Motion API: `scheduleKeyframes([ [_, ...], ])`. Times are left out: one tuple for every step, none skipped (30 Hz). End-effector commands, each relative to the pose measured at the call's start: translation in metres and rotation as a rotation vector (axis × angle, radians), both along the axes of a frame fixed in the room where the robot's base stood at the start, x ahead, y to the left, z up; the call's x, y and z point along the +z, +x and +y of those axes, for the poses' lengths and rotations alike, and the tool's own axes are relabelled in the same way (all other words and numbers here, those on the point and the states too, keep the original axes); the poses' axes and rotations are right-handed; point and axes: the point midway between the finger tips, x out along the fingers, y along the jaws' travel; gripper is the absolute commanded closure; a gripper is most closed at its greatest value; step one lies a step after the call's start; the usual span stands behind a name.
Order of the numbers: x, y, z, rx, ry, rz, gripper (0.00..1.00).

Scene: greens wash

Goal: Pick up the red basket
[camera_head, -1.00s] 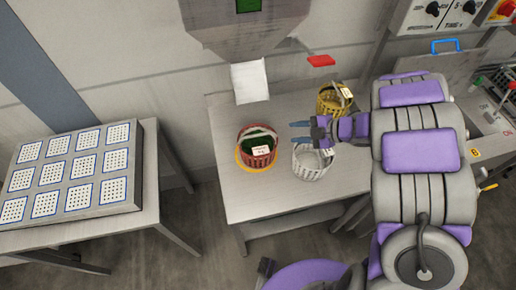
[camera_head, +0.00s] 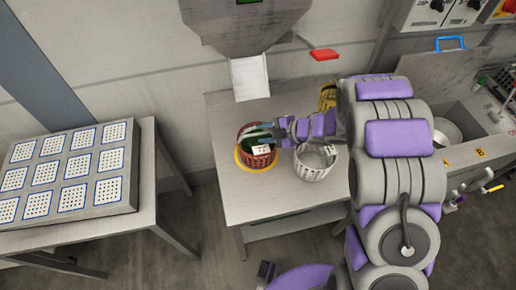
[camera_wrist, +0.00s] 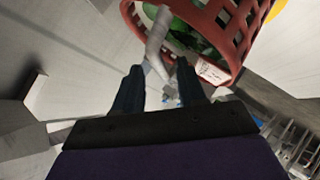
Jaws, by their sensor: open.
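The red basket (camera_head: 257,157) stands on the metal table, inside a yellow ring (camera_head: 242,162). It holds dark greens and has a pale handle and a white label. In the wrist view the red basket (camera_wrist: 228,28) fills the top, with its light handle (camera_wrist: 157,42) reaching down in front of the fingers. My gripper (camera_head: 268,133) is open at the basket's right rim; in the wrist view its two dark fingers (camera_wrist: 160,85) are on either side of the handle's lower end. I cannot tell whether they touch it.
A white basket (camera_head: 316,162) stands just right of the red one, under my arm. A yellow basket (camera_head: 327,97) is partly hidden behind my arm. A chute (camera_head: 250,77) hangs above the red basket. The table's front left is clear.

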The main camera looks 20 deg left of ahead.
Motion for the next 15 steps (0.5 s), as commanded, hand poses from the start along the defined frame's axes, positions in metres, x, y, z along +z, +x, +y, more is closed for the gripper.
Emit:
scheduleKeyframes([
  [-0.008,-0.001,0.007,0.003,0.001,0.001,0.60],
  [-0.011,-0.002,0.010,0.004,0.000,0.001,0.60],
  [-0.013,-0.001,0.015,0.004,0.002,0.001,0.60],
  [-0.015,-0.001,0.018,0.003,0.003,0.001,0.60],
  [-0.016,0.000,0.021,0.004,0.003,0.001,0.60],
  [-0.018,0.000,0.024,0.003,0.003,0.001,0.60],
  [-0.018,0.000,0.025,0.003,0.003,0.001,0.60],
  [-0.019,0.000,0.026,0.003,0.002,0.000,0.60],
  [-0.020,0.000,0.027,0.002,0.000,0.000,0.60],
  [-0.020,0.001,0.027,0.002,0.000,0.000,0.60],
  [-0.020,0.001,0.027,0.002,0.001,0.000,0.60],
  [-0.019,0.001,0.027,0.002,0.001,0.000,0.60],
  [-0.019,0.001,0.027,0.002,0.001,0.000,0.60],
  [-0.019,0.001,0.027,0.001,0.001,0.001,0.60],
  [-0.019,0.001,0.026,0.001,0.001,0.001,0.60],
])
